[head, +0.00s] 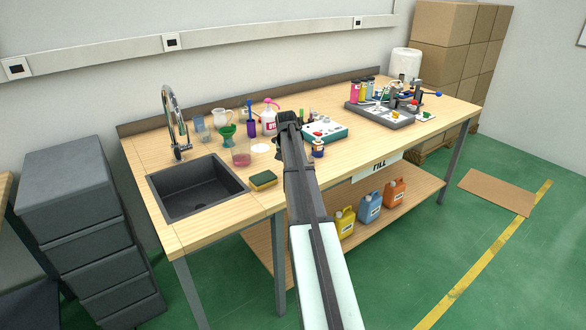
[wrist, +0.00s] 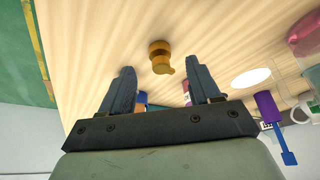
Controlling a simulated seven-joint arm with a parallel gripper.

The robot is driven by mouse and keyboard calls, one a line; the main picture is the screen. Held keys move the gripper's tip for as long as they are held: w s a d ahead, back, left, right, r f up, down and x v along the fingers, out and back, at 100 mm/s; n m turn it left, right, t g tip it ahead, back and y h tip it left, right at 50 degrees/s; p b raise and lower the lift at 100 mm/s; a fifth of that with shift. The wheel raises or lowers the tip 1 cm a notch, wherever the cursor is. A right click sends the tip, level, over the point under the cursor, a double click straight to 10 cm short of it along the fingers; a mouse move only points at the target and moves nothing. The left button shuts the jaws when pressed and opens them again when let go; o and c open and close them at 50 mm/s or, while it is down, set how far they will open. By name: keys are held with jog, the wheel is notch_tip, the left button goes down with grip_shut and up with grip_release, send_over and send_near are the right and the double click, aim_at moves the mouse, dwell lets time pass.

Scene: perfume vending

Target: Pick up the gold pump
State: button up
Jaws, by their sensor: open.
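The gold pump (wrist: 160,56) sits on the wooden tabletop in the wrist view, a small round piece with a short spout to one side. The pump appears beyond the fingertips, with no contact seen. In the head view, my gripper (head: 289,118) is over the middle of the table, seen from behind.
Left are a pink-liquid beaker (head: 241,154), a green funnel (head: 227,133), a purple-and-blue tool (head: 251,126) and a white disc (head: 260,148). A sponge (head: 263,180) lies beside the sink (head: 196,188).

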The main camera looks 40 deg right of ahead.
jog(key=x, duration=0.4)
jog(key=shift+w+f, duration=0.1)
jog(key=shift+c, duration=0.2)
jog(key=c, duration=1.1)
